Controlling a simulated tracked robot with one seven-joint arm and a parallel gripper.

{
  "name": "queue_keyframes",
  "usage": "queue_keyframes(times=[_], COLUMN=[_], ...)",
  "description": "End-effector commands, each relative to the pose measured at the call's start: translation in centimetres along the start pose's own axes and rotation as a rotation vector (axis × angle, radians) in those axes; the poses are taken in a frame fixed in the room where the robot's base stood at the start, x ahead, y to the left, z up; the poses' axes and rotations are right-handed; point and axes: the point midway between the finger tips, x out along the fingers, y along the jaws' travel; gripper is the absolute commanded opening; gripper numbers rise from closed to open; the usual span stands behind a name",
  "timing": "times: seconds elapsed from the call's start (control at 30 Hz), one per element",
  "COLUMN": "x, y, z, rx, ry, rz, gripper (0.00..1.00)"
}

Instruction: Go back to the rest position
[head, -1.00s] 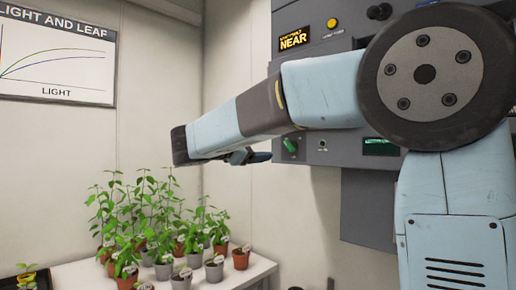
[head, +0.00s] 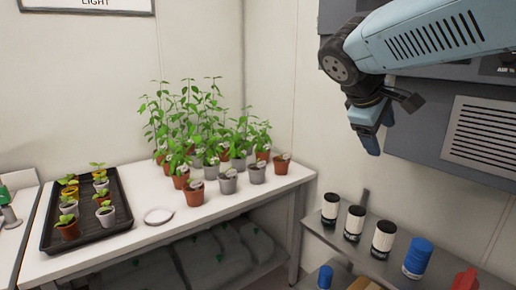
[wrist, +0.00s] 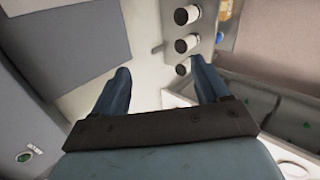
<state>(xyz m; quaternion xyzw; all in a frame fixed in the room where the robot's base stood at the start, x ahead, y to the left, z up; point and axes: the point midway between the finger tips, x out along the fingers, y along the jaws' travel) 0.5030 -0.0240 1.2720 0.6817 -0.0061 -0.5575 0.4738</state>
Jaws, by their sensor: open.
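My gripper (head: 380,136) hangs at the upper right of the head view, pointing down in front of the grey wall unit. In the wrist view my gripper (wrist: 163,76) shows two blue fingers spread well apart with nothing between them. It touches nothing that I can see. My arm comes in from the upper right corner, folded at a dark round joint. No object is held.
A white bench (head: 110,262) holds potted plants (head: 200,140), a black seedling tray (head: 110,239) and a small white dish (head: 158,216). Right of it, a grey shelf (head: 323,236) carries black-and-white canisters (head: 354,223) and a blue one (head: 418,258). The grey wall unit (head: 430,135) stands near my arm.

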Motion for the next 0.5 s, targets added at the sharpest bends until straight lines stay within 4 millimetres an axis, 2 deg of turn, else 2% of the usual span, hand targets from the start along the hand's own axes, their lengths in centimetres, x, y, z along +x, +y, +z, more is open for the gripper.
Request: queue_keyframes(times=[0.03,0.2,0.4,0.5], x=[0.4,1.5,1.8,1.8], y=[-1.4,-6.7,-11.3,-12.6], z=[1.4,4.3,6.0,6.3], rx=[0.076,0.361,0.670,0.771], ry=[0.025,0.123,0.218,0.246], rz=[-0.053,-0.243,-0.423,-0.479], gripper=[0.75,0.75,0.75,0.75])
